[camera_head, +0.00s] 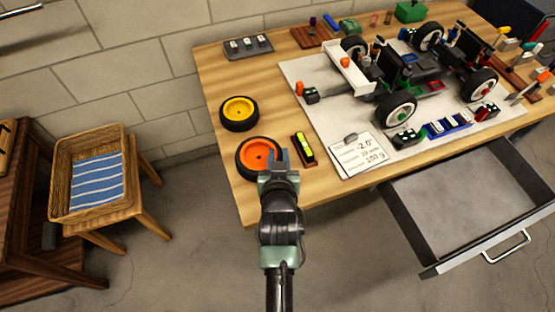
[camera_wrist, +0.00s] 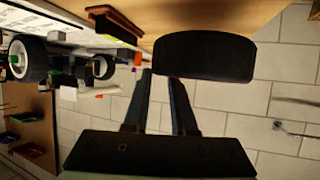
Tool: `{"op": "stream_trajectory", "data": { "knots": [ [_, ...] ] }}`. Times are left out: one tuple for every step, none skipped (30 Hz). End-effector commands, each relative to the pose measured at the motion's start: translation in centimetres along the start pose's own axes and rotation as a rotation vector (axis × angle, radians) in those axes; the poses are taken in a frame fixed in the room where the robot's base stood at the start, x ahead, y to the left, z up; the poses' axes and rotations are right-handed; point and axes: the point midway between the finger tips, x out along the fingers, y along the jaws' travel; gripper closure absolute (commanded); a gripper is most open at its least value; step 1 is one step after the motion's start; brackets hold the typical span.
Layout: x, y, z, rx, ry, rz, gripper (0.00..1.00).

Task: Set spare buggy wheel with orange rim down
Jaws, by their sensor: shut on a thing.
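The spare buggy wheel with the orange rim (camera_head: 254,154) is at the front left part of the wooden table. My gripper (camera_head: 276,160) is at its right side and is shut on its tyre. In the wrist view the black tyre (camera_wrist: 205,57) shows edge-on at the tips of my gripper (camera_wrist: 165,76), next to the table surface. I cannot tell whether the wheel touches the tabletop. A matching wheel with a yellow rim (camera_head: 239,112) lies flat just behind it.
A small level with a yellow-green vial (camera_head: 303,148) lies right of the wheel. A buggy (camera_head: 425,75) stands on a white board (camera_head: 320,92) with a paper note (camera_head: 360,155). An open drawer (camera_head: 480,215) juts out at the front right. A basket (camera_head: 88,215) stands at left.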

Motion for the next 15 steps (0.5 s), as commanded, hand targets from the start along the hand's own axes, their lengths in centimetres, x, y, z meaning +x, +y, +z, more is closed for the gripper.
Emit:
{"op": "stream_trajectory", "data": {
  "knots": [
    [0.2,0.0,0.4,0.0,0.001,0.0,1.0],
    [0.4,0.0,0.7,0.0,0.001,0.0,1.0],
    [0.6,0.0,1.3,0.0,-0.001,0.0,1.0],
    [0.8,0.0,1.8,0.0,0.0,0.0,1.0],
    [1.1,0.0,2.2,0.0,0.0,0.0,1.0],
    [1.3,0.0,2.6,0.0,0.0,0.0,1.0],
    [1.4,0.0,2.9,0.0,0.001,0.0,1.0],
    [1.6,0.0,3.1,0.0,0.001,0.0,1.0],
    [1.7,0.0,3.4,0.0,0.001,0.0,1.0],
    [1.7,0.0,3.4,0.0,0.002,0.0,1.0],
    [1.7,0.0,3.4,0.0,0.003,0.0,1.0],
    [1.7,0.0,3.4,0.0,0.004,0.0,1.0],
    [1.7,0.0,3.4,0.0,0.004,0.0,1.0],
    [1.7,0.0,3.4,0.0,0.004,0.0,1.0],
    [1.7,0.0,3.4,0.0,0.003,0.0,1.0]
  ]
}}
